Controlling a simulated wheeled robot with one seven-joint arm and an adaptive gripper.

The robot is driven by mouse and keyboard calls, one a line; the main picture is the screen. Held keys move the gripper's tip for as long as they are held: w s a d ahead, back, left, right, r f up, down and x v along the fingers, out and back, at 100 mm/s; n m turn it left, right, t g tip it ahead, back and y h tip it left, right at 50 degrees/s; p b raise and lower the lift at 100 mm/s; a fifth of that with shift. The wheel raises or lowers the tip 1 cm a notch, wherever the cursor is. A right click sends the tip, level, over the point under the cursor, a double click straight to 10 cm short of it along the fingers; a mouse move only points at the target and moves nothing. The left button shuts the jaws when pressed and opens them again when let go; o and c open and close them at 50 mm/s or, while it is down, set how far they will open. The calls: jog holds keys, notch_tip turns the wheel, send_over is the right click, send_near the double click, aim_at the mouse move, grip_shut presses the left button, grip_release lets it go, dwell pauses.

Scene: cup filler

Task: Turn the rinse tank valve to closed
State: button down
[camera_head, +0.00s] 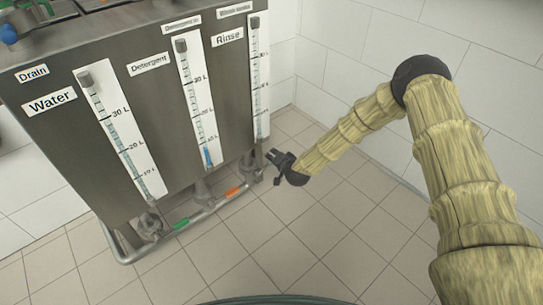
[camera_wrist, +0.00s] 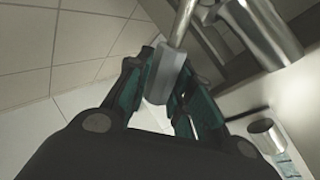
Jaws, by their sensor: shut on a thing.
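The Rinse gauge (camera_head: 260,75) is the rightmost of the tank gauges in the head view, beside its label. A pipe runs down below it. My gripper (camera_head: 272,161) is at the lower right of the tank, close to the foot of that pipe. In the wrist view, my gripper (camera_wrist: 160,80) is shut on a grey valve handle (camera_wrist: 162,72) that sits at the end of a metal rod (camera_wrist: 183,22). The handle is between both fingers. In the head view the handle is too small and hidden to make out, and I cannot tell its valve position.
A green handle (camera_head: 181,223) and an orange handle (camera_head: 235,191) sit on the low pipe under the Water and Detergent gauges. The steel tank (camera_head: 60,130) stands to the left. Tiled floor (camera_head: 290,230) is clear in front; a white wall (camera_head: 350,60) is close on the right.

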jog(key=shift+w+d+f+m+g+y+b, duration=0.15)
jog(key=shift+f+m+g+y+b, duration=0.35)
jog(key=shift+f+b, duration=0.45)
jog(key=shift+w+d+f+m+g+y+b, duration=0.15)
jog(key=shift+f+m+g+y+b, duration=0.3)
jog(key=shift+f+b, duration=0.5)
jog(key=shift+d+f+m+g+y+b, duration=0.2)
jog(key=shift+f+m+g+y+b, duration=0.3)
jog(key=shift+b, duration=0.7)
jog(key=shift+f, duration=0.15)
jog(key=c, duration=1.2)
grip_release()
jog(key=shift+c, duration=0.2)
